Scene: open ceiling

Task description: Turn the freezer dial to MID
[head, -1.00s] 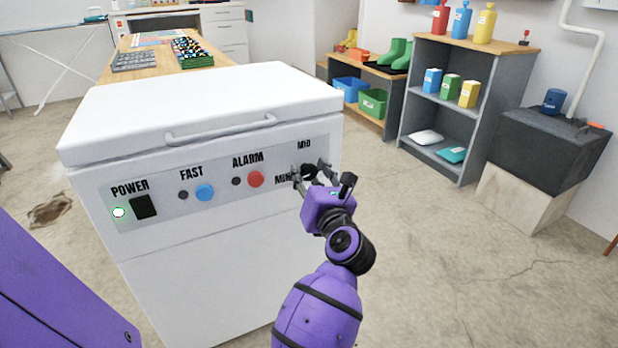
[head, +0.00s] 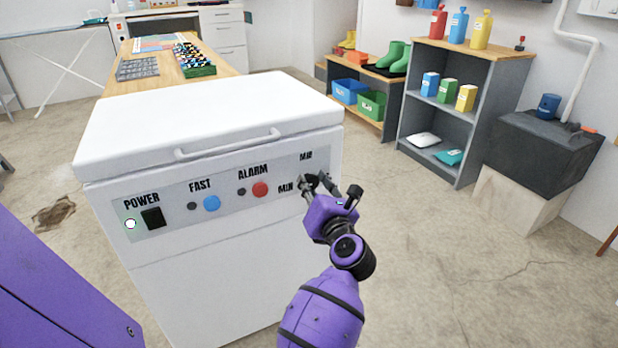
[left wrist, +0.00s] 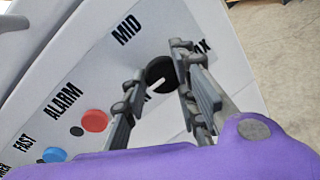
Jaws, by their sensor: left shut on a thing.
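The white freezer (head: 225,245) stands in front of me with its control panel facing me. Its dial (left wrist: 159,72) is a small black knob, seen in the left wrist view between the fingers, with a pale mark on its lower edge. My left gripper (head: 318,181) is shut on the dial; it also shows in the left wrist view (left wrist: 162,75). The MID label (head: 306,156) and MIN label (head: 286,189) are visible in the head view. MAX is partly covered by a finger in the left wrist view. My right gripper is not in view.
Left of the dial are the red alarm button (head: 260,190), blue fast button (head: 212,203) and black power switch (head: 153,218). The freezer's lid handle (head: 228,146) juts out above the panel. A grey shelf unit (head: 470,110) stands behind right, with clear floor between.

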